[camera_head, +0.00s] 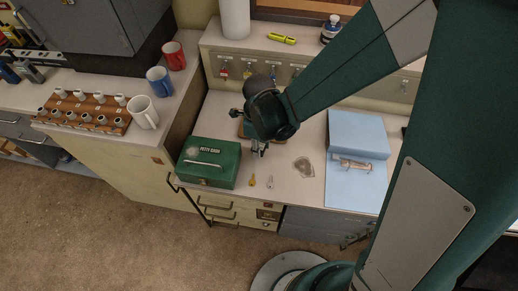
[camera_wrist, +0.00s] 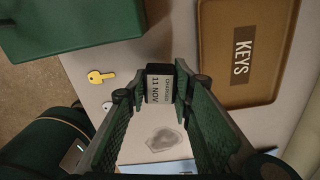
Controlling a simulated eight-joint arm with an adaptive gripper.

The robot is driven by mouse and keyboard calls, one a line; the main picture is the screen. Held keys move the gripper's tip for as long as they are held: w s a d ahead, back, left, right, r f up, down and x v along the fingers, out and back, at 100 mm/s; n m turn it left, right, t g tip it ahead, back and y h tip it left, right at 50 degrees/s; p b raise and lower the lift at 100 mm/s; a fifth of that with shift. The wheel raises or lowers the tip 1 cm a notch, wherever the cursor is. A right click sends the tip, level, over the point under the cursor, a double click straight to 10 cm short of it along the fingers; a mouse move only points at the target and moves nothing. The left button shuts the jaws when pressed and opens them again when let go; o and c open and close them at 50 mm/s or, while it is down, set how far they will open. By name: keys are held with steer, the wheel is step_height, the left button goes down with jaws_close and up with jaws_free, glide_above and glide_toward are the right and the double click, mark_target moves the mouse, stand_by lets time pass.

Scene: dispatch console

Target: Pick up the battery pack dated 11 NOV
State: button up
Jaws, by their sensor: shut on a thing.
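The battery pack (camera_wrist: 161,84) is a small dark block with a pale label reading 11 NOV. In the wrist view it sits between the two fingertips of my gripper (camera_wrist: 160,88), which is shut on it. In the head view my gripper (camera_head: 259,149) is over the desk, just right of the green cash box. The pack is too small there to make out clearly. I cannot tell whether it touches the desk.
The green petty cash box (camera_head: 209,163) stands left of my gripper. A yellow key (camera_wrist: 101,77), a silver key (camera_head: 270,182) and a clear flat item (camera_head: 304,168) lie nearby. The KEYS tray (camera_wrist: 265,91) is close by. A blue pad (camera_head: 345,190) lies right.

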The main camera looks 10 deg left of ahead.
steer(key=shift+r+p, duration=0.7)
steer(key=shift+r, duration=2.75)
